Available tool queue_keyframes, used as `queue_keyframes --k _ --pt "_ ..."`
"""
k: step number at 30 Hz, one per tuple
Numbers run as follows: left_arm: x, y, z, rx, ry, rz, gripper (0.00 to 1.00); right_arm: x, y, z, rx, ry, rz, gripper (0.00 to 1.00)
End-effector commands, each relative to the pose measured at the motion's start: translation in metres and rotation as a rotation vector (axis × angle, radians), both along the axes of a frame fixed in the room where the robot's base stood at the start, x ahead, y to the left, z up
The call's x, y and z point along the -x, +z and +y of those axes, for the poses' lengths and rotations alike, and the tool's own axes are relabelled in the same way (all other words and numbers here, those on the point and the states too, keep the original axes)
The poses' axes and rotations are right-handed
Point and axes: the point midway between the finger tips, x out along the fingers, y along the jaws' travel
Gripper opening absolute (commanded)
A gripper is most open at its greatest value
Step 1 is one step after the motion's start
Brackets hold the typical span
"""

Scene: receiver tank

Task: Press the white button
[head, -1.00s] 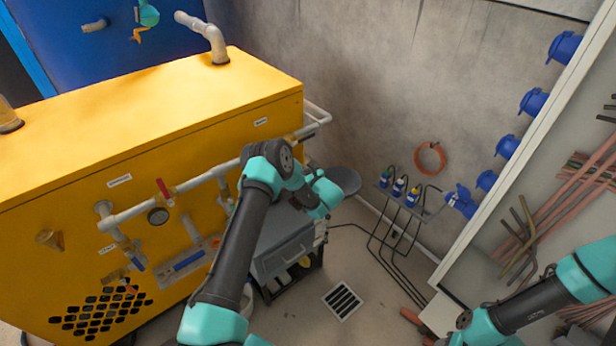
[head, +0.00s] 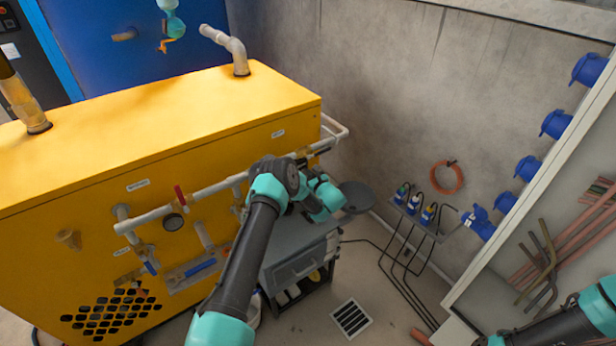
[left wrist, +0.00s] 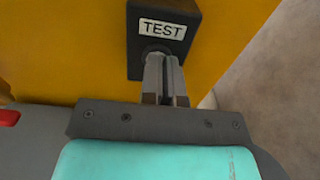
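A black box (left wrist: 174,22) with a white TEST label (left wrist: 163,29) is fixed to the yellow machine (left wrist: 60,45) in the left wrist view. A pale round edge, apparently the white button (left wrist: 154,48), shows just under the label; the fingertips hide most of it. My left gripper (left wrist: 163,62) has its fingers together, nothing visible between them, and its tips at the button. I cannot tell whether they touch or press it. In the head view my left arm reaches the machine's right end, and the box is hidden there. My right gripper is out of view.
The yellow machine (head: 150,130) carries pipes and a red-handled valve (head: 180,195) on its front. A grey cabinet (head: 297,268) stands below my left wrist beside a dark round plate (head: 357,197). Floor near the drain (head: 351,318) is clear.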

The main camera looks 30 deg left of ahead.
Motion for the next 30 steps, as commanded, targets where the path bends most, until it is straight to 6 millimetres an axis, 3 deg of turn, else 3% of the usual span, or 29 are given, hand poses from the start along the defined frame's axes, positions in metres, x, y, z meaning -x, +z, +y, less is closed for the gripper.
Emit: queue_keyframes --k 1,6,16,20,30 --pt "-0.001 0.002 0.01 0.002 0.009 -0.005 0.0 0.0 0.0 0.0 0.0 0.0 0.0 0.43" --pt "-0.001 0.003 0.015 0.001 0.014 -0.005 0.0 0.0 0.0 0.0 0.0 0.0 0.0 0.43" --pt "0.0 0.005 0.01 0.0 0.016 -0.009 0.0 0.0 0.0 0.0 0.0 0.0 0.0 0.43" --pt "0.003 0.005 -0.007 0.0 0.008 -0.007 0.0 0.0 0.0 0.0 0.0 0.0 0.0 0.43" --pt "0.023 0.001 -0.074 0.002 -0.014 0.001 0.0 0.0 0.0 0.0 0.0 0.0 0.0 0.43"
